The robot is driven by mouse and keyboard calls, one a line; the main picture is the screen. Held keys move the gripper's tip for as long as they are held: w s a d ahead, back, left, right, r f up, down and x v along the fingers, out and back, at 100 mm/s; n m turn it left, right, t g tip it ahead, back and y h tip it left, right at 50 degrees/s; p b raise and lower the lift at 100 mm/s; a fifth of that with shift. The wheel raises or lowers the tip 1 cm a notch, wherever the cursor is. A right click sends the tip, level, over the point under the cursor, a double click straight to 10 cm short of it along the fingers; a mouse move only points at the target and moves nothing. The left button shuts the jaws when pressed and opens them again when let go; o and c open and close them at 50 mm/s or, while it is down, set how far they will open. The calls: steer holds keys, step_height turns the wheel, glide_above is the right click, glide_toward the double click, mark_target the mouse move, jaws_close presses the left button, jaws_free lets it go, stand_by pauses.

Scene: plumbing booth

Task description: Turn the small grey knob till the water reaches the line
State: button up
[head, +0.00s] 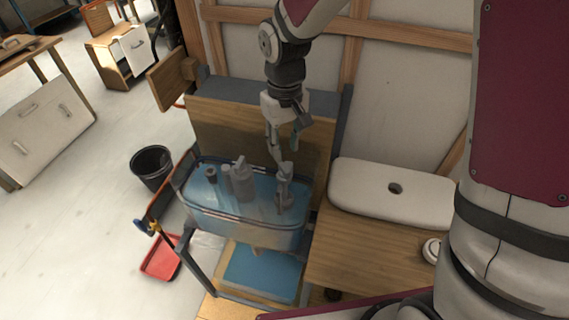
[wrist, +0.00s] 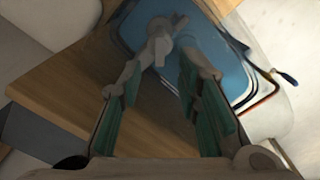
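The clear tank (head: 205,224) stands on a frame and holds blue water; it also shows in the wrist view (wrist: 246,50). A thin band runs round its wall, but I cannot tell how the water stands against the line. Grey fittings (head: 241,182) rise in the middle of the tank. A slimmer grey valve (head: 284,190) stands at its right end. The small grey knob cannot be picked out clearly; my gripper is close above this valve. My gripper (head: 283,155) points down with its fingers apart. The wrist view shows its fingers (wrist: 160,75) spread, with green inner faces.
A white lid (head: 370,188) with a hole lies on the wooden bench (head: 350,255) to the right. A wooden board (head: 225,125) stands behind the tank. A black bucket (head: 152,168) and a red dustpan (head: 160,260) are on the floor at left. A blue mat (head: 262,272) lies below the tank.

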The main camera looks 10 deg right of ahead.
mark_target(285, 168)
step_height(285, 168, down, 8)
steer(key=shift+r, duration=0.1)
stand_by(0.4)
jaws_close()
